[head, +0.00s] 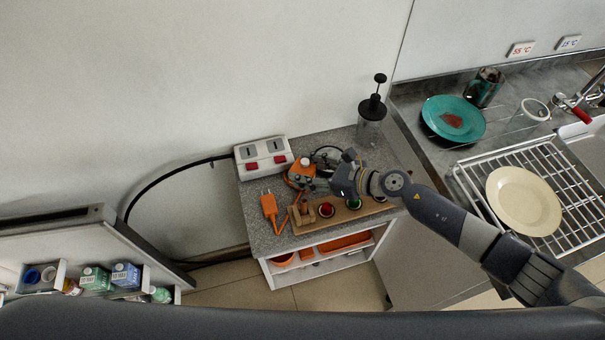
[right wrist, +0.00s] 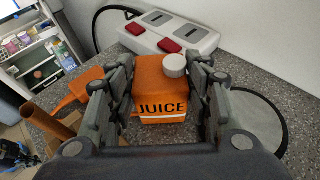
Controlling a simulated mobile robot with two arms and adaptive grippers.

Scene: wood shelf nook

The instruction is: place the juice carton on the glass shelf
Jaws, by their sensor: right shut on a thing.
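The juice carton (right wrist: 163,90) is orange, with a white round cap and the word JUICE on its side. In the right wrist view it sits between the two fingers of my right gripper (right wrist: 161,100), which is shut on it. In the head view the carton (head: 301,170) shows at the tip of my right gripper (head: 326,176), over the grey speckled counter. I cannot tell whether it touches the counter. A white cabinet (right wrist: 36,57) with shelves and small items shows at the upper left of the right wrist view; I cannot tell which shelf is glass. My left gripper is out of view.
A white appliance with red switches (head: 263,158) stands behind the carton. An orange plug-like item (head: 266,207) and a wooden rack (head: 335,214) lie close by. A door with cartons in its bins (head: 97,278) is at the lower left. Open floor (head: 222,285) lies between.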

